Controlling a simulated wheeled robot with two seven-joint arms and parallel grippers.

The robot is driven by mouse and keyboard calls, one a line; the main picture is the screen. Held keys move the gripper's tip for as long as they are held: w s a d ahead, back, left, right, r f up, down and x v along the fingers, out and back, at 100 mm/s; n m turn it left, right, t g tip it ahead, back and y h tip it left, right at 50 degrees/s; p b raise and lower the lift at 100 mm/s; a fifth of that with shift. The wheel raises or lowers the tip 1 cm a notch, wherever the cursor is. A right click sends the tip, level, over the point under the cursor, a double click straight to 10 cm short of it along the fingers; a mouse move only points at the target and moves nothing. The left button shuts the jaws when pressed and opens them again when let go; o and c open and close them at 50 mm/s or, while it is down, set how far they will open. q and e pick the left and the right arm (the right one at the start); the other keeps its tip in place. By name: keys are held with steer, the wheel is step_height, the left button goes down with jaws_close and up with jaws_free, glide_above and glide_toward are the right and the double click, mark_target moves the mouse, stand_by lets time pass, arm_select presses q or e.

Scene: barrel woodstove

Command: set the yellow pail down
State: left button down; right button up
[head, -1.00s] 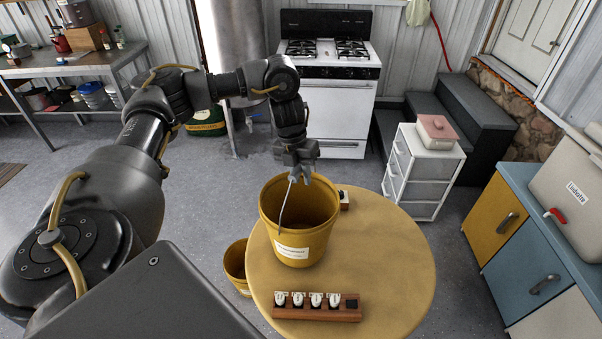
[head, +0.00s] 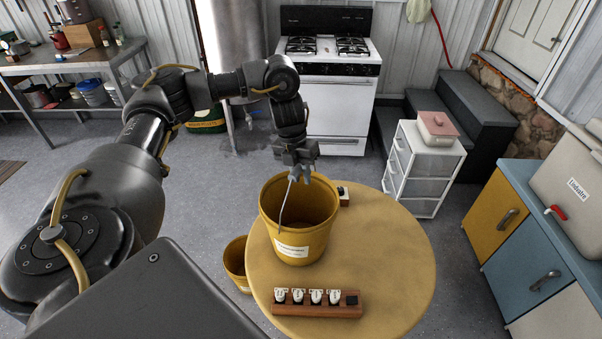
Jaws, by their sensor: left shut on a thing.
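The yellow pail (head: 297,225) is upright over the round yellow table (head: 395,262), toward the table's left side. It has a white label on its front and a thin handle raised at the left. My left gripper (head: 299,176) is shut on the pail's handle at the far rim. The pail's base looks level with the tabletop, but I cannot tell whether it touches. My right gripper is not in view.
A wooden rack (head: 316,304) with several white pieces lies on the table's near part. A second yellow pail (head: 236,262) stands on the floor left of the table. The table's right side is clear.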

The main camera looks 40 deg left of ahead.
arm_select(q)
steer(key=shift+f, duration=0.3)
steer(key=c, duration=1.2)
jaws_free()
steer(key=shift+r, duration=0.1)
steer(key=r, duration=0.3)
steer(key=a+r, duration=0.1)
steer(key=r, duration=0.3)
steer(key=a+r, duration=0.1)
steer(key=r, duration=0.2)
steer(key=shift+s+r+p, duration=0.25)
steer(key=shift+s+p, duration=0.05)
steer(key=shift+p, duration=0.05)
